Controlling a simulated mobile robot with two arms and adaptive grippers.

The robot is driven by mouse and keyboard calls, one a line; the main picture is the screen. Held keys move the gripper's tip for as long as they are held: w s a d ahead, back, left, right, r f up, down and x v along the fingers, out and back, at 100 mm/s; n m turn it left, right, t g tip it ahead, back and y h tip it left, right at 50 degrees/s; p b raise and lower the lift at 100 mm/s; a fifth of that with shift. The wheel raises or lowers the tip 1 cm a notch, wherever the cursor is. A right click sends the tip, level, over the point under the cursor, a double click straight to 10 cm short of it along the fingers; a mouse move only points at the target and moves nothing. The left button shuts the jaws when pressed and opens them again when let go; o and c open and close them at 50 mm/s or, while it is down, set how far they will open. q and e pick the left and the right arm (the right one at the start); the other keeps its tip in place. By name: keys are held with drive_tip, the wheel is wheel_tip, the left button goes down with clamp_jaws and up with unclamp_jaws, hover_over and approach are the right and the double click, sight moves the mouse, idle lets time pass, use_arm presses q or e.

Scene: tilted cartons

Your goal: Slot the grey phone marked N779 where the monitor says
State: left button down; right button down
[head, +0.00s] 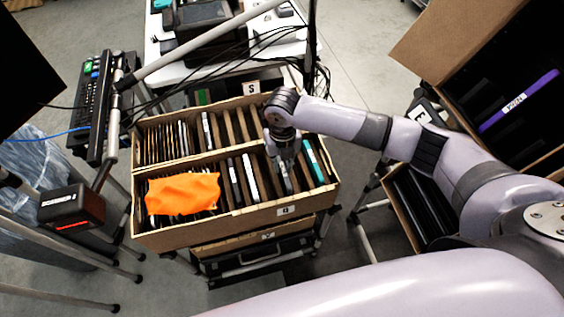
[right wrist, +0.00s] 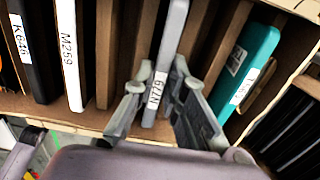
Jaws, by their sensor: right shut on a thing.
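The grey phone marked N779 (right wrist: 172,45) stands on edge between cardboard dividers in the right wrist view, its label facing the camera. My right gripper (right wrist: 156,112) has one finger on each side of it and is shut on it. In the head view the right gripper (head: 284,160) reaches down into the front row of the carton marked Q (head: 240,225), right of the middle. How far the phone sits in its slot I cannot tell. No readable monitor screen shows. My left gripper is not in view.
A white phone marked M259 (right wrist: 69,50) and a dark one marked K646 (right wrist: 33,55) stand left of the grey phone; a teal one (right wrist: 243,65) stands right. An orange cloth (head: 183,194) covers front-left slots. A tilted carton (head: 440,45) holds a purple item (head: 518,101).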

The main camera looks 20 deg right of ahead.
drive_tip(key=shift+f, duration=0.25)
idle(0.6)
drive_tip(key=c, duration=1.5)
unclamp_jaws()
drive_tip(key=shift+c, duration=0.2)
wheel_tip(320, 180, up, 12)
wheel_tip(320, 180, up, 7)
drive_tip(key=p, duration=0.7)
drive_tip(key=shift+p, duration=0.35)
